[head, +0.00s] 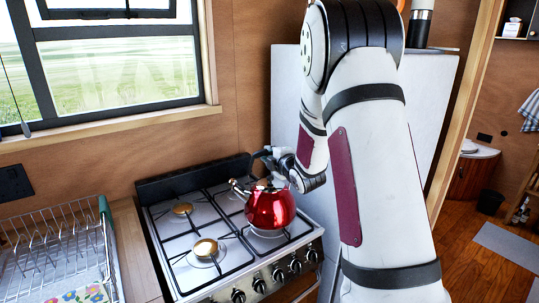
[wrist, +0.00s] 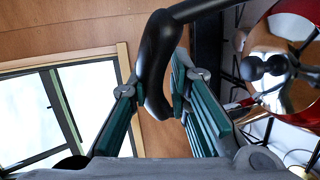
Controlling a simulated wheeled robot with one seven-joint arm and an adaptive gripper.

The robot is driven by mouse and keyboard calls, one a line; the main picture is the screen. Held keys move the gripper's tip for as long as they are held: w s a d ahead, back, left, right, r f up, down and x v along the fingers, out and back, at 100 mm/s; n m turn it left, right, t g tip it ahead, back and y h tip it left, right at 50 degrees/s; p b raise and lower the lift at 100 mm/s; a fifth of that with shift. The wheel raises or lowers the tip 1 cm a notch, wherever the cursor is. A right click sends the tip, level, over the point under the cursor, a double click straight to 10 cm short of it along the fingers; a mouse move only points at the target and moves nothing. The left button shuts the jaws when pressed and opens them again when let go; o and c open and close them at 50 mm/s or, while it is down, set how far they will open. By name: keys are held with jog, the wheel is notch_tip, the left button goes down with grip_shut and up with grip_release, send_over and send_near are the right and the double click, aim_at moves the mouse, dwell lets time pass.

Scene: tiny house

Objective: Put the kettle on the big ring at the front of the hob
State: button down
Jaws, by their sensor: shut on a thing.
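The shiny red kettle (head: 270,208) is over the front right ring of the hob (head: 223,265), roughly upright with its spout to the left. I cannot tell whether its base touches the grate. My gripper (head: 277,163) is at the kettle's top, shut on its black handle. In the wrist view the handle (wrist: 155,62) passes between the teal fingers of my gripper (wrist: 158,92), and the kettle's red body and lid (wrist: 275,75) show at the right. The front right ring is mostly hidden under the kettle. The front left ring (head: 205,247) is bare.
A back left ring (head: 182,208) is also bare. Control knobs (head: 277,275) line the hob's front. A wire dish rack (head: 50,255) stands to the left, a window (head: 115,65) is behind, and a pale tall cabinet (head: 285,95) is to the right.

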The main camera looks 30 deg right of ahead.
jog(key=c, duration=1.4)
grip_release()
jog(key=shift+r, duration=0.2)
jog(key=shift+f, duration=0.35)
jog(key=v, duration=1.2)
jog(key=shift+r, duration=0.25)
